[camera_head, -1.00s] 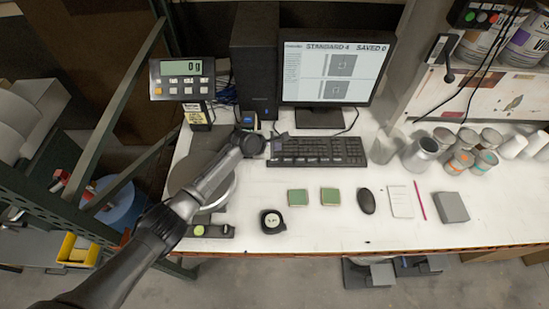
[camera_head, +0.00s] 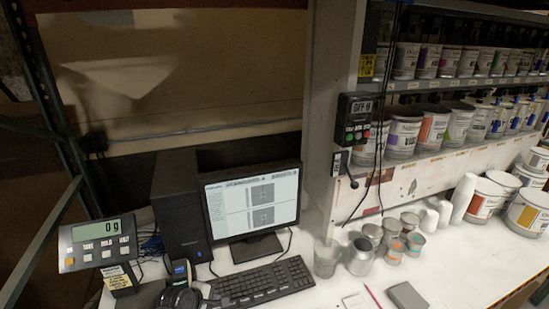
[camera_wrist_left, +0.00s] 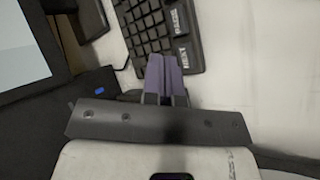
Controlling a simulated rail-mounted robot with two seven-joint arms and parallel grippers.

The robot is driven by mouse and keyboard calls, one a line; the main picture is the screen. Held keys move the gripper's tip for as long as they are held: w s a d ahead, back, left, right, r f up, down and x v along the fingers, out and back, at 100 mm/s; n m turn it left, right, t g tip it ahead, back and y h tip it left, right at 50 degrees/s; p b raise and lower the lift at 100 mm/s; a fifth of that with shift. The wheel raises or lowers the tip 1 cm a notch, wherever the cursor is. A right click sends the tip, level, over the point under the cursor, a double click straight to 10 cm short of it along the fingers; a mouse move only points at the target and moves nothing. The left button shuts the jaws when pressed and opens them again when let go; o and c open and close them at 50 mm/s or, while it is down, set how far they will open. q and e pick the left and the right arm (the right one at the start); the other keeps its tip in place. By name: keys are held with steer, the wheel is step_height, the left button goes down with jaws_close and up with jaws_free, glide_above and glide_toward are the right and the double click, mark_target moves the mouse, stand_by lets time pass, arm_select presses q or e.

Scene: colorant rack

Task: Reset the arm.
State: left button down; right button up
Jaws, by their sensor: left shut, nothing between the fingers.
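My left gripper (camera_head: 203,290) shows at the bottom of the head view, at the left end of the black keyboard (camera_head: 262,283) and in front of the computer tower (camera_head: 180,215). In the left wrist view its two purple-grey fingers (camera_wrist_left: 165,78) are together with nothing between them. They point toward the keyboard (camera_wrist_left: 155,30), near large keys marked NEXT and RAISE. Whether the fingertips touch the keyboard I cannot tell. My right gripper is in neither view.
The monitor (camera_head: 252,205) stands behind the keyboard. A scale display (camera_head: 98,242) reading 0 g is at left. Metal cans (camera_head: 361,257) and a clear cup (camera_head: 326,258) stand right of the keyboard. Shelves of paint cans (camera_head: 404,133) fill the right. The white bench (camera_head: 440,262) has free room at right.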

arm_select(q)
steer(key=s+d+r+m+t+y, duration=0.15)
steer(key=s+r+m, duration=0.25)
steer(key=r+m, duration=0.55)
steer(key=s+d+r+m+t+y, duration=0.15)
steer(key=s+r+m, duration=0.25)
steer(key=r+m, duration=0.55)
steer(key=s+a+f+n+y, duration=0.1)
steer(key=s+a, duration=0.1)
steer(key=s, duration=0.6)
steer(key=s+a+f+y, duration=0.1)
steer(key=s+a, duration=0.1)
steer(key=s, duration=0.6)
steer(key=s+f+n+g, duration=0.1)
steer(key=s+f+g, duration=0.2)
steer(key=s+f, duration=0.7)
steer(key=s+f+g, duration=0.3)
steer(key=s+f, duration=0.3)
steer(key=s, duration=0.7)
step_height(320, 180, up, 14)
steer(key=p, duration=1.4)
steer(key=shift+w+a+r, duration=0.2)
steer(key=shift+a, duration=0.05)
